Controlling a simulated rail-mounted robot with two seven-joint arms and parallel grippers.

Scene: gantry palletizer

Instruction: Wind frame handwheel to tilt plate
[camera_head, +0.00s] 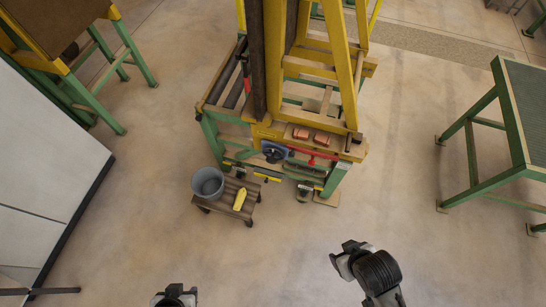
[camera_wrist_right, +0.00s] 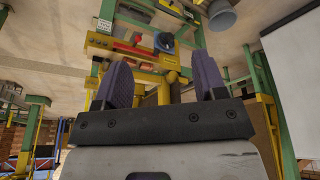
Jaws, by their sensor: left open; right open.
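A dark handwheel (camera_head: 272,154) on a blue mount sits low on the front of the yellow and green frame (camera_head: 262,131). The right wrist view shows the handwheel (camera_wrist_right: 164,41) upside down, beyond my right gripper (camera_wrist_right: 163,82). That gripper is open, its two purple-grey fingers wide apart with nothing between them, and it is clear of the wheel. My left gripper (camera_head: 175,294) is open at the bottom edge of the head view, partly cut off and well away from the wheel. I cannot tell which part of the frame is the tilting plate.
A low wooden trolley (camera_head: 222,208) with a grey bucket (camera_head: 207,182) and a yellow item (camera_head: 240,199) stands left of the handwheel's front. A red bar (camera_head: 314,154) and orange blocks (camera_head: 300,133) are on the frame. A green table (camera_head: 522,110) stands right.

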